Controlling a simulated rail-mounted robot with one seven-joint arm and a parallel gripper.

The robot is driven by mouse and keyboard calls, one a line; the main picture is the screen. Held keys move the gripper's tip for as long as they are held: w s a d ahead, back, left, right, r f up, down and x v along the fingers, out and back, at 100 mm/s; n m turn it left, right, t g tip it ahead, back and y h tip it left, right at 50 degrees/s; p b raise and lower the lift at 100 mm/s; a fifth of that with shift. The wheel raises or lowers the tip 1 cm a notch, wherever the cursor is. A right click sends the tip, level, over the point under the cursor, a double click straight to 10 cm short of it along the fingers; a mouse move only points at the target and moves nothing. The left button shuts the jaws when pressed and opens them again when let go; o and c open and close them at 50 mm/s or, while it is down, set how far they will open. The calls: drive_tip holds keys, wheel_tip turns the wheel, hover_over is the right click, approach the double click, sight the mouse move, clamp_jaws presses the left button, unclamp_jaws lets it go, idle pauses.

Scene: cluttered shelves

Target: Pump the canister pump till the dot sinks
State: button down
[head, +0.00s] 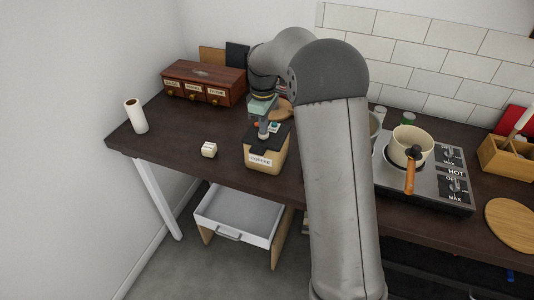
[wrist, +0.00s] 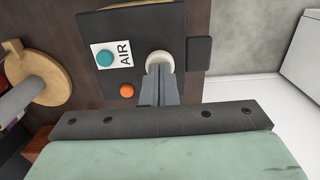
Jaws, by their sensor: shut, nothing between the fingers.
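The canister (head: 265,158) is tan with a black lid and a "COFFEE" label, and stands on the counter near its front edge. In the wrist view its black lid (wrist: 172,25) carries a round cream pump knob (wrist: 160,58), a teal dot (wrist: 104,58) on a white "AIR" label, and an orange dot (wrist: 127,90). I cannot tell how high either dot sits. My gripper (wrist: 160,72) is shut and empty, pointing down at the knob, with its fingertips overlapping the knob's edge. I cannot tell whether they touch. In the head view my gripper (head: 263,134) is above the lid.
A small white block (head: 209,150) and a paper roll (head: 136,116) stand left of the canister. A wooden drawer box (head: 205,82) is behind. A stove (head: 430,185) with a pot (head: 411,145) is to the right. An open drawer (head: 238,214) is below.

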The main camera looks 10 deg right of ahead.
drive_tip(key=shift+f, duration=0.35)
drive_tip(key=shift+r+p, duration=0.75)
drive_tip(key=shift+r, duration=0.4)
drive_tip(key=shift+f, duration=0.15)
drive_tip(key=shift+f+b, duration=0.6)
drive_tip(key=shift+f, duration=0.3)
drive_tip(key=shift+r+p, duration=0.75)
drive_tip(key=shift+r, duration=0.3)
wheel_tip(320, 180, up, 7)
drive_tip(key=p, duration=0.5)
